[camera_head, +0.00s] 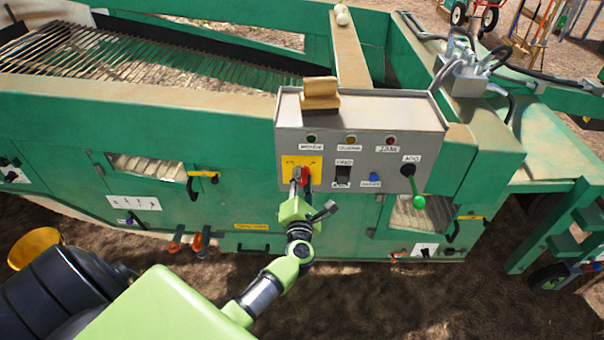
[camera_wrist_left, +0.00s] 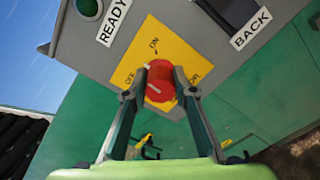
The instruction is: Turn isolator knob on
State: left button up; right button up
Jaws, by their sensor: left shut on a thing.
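The red isolator knob (camera_wrist_left: 160,82) sits on a yellow plate (camera_wrist_left: 185,55) marked OFF and ON in the left wrist view. Its white pointer mark points toward the upper left of that picture, between OFF and ON. My left gripper (camera_wrist_left: 160,80) is shut on the knob, one finger on each side. In the head view the knob (camera_head: 305,176) shows beside the fingers of my left gripper (camera_head: 300,180), low on the left of the grey control box (camera_head: 375,115). My right gripper is in neither view.
The box also carries a black switch (camera_head: 343,173), a blue button (camera_head: 375,177) and a green-tipped lever (camera_head: 418,200). A wooden brush-like block (camera_head: 320,93) rests on top. Green machine panels (camera_head: 240,125) surround the box. Bare soil (camera_head: 420,300) lies in front.

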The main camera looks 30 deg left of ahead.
pick_arm(q)
jog(key=m+p, duration=0.2)
jog(key=m, duration=0.2)
jog(key=shift+d+f+m+p, duration=0.1)
jog(key=shift+m+p, duration=0.7)
jog(key=shift+m, duration=1.3)
jog(key=o, duration=1.1)
jog(key=v, duration=1.2)
jog(key=shift+f, duration=0.1)
